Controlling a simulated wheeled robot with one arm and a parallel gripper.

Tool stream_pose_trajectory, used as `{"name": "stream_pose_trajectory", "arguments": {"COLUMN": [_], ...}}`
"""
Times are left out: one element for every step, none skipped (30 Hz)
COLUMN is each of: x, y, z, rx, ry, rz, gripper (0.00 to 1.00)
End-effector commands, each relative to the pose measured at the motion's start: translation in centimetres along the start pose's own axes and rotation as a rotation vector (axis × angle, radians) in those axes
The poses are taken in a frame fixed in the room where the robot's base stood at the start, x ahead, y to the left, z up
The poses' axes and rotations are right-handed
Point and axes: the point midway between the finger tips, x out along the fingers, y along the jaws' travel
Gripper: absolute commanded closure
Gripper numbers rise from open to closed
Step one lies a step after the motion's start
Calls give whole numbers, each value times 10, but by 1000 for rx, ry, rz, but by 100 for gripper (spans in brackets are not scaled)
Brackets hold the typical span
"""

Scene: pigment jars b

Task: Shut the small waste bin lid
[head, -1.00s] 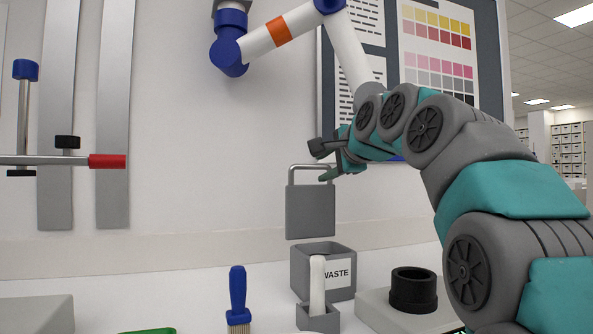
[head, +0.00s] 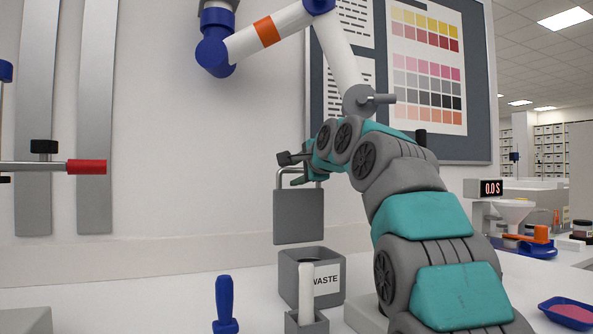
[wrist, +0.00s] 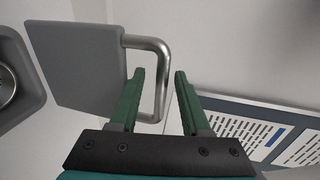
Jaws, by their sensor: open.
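The waste bin (head: 325,280) is a small grey open box with a "WASTE" label, on the white counter in the head view. Its grey lid (head: 298,217) stands upright above the back of the bin, so the bin is open. A metal bar handle (head: 277,180) rises from the lid's top edge. My gripper (head: 288,169) is at the top of this handle, open and empty. In the wrist view, my gripper (wrist: 159,75) has the handle's bar (wrist: 162,90) between its spread fingers, beside the lid (wrist: 75,65). I cannot tell whether a finger touches it.
A white-handled tool (head: 305,285) stands in a small grey holder in front of the bin. A blue-handled brush (head: 225,305) is to its left. A white arm with blue joints (head: 275,35) hangs above. A wall chart (head: 428,70) is behind my arm.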

Motion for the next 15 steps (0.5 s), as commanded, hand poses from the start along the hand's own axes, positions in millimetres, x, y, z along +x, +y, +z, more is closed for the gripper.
{"name": "stream_pose_trajectory", "arguments": {"x": [1,2,2,2,2,1,1,1,1,1,1,1,1,1,1], "y": [0,0,0,0,0,0,0,0,0,0,0,0,0,0,0], "z": [0,0,0,0,0,0,0,0,0,0,0,0,0,0,0], "rx": [0,0,0,0,0,0,0,0,0,0,0,0,0,0,0], "ry": [0,0,0,0,0,0,0,0,0,0,0,0,0,0,0], "rz": [-1,-1,-1,-1,-1,-1,-1,-1,-1,-1,-1,-1,-1,-1,-1], "gripper": [53,53,53,53,53,53,53,53,57,61,64,69,72,75,80]}}
